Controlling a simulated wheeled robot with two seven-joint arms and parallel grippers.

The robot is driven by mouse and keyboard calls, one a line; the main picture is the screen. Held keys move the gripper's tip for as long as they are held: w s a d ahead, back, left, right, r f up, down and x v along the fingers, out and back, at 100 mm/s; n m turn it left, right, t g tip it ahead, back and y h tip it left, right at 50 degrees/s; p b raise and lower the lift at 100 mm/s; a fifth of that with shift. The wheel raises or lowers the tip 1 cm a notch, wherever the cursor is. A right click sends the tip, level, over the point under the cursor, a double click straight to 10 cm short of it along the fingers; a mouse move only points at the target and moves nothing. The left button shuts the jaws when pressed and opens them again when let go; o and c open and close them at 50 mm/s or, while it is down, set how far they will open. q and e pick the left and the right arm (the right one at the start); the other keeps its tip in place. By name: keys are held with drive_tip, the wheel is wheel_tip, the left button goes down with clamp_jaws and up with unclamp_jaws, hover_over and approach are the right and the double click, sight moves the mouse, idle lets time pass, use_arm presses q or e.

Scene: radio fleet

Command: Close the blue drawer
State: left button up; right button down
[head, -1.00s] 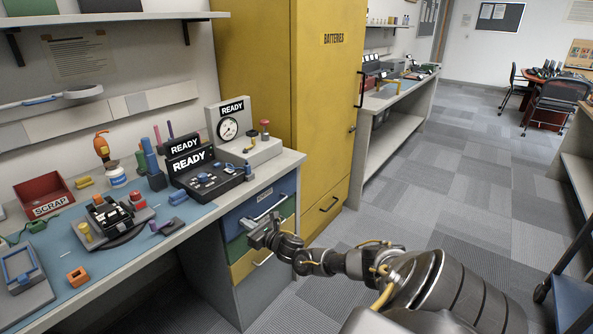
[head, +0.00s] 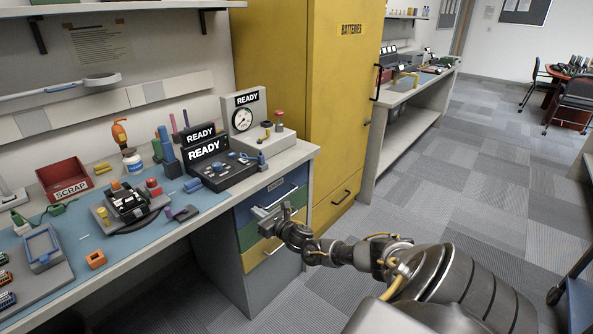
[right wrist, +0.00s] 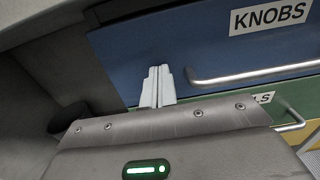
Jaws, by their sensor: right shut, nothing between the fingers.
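The blue drawer (head: 291,191) is the top one in the stack under the right end of the workbench. Its front looks nearly flush with the cabinet, though I cannot tell if a small gap remains. In the right wrist view the blue front (right wrist: 205,55) carries a "KNOBS" label and a silver bar handle (right wrist: 250,73). My right gripper (head: 260,213) is shut and empty, low at the left part of the blue front. Its pale fingers (right wrist: 156,85) stand left of the handle, at or very near the front; contact is unclear. My left gripper is not in view.
A green drawer (head: 246,236) and a yellow drawer (head: 256,257) lie below. The workbench top (head: 143,236) holds several devices and a red scrap bin (head: 64,178). A yellow battery cabinet (head: 333,120) stands to the right. The carpet (head: 455,190) beyond is clear.

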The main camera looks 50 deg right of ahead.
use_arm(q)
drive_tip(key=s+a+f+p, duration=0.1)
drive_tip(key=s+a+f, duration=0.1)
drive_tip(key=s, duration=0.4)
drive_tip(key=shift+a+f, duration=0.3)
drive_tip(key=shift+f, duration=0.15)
use_arm(e)
drive_tip(key=s, duration=1.3)
drive_tip(key=shift+s+f, duration=0.15)
drive_tip(key=shift+s, duration=0.2)
drive_tip(key=shift+a, duration=0.15)
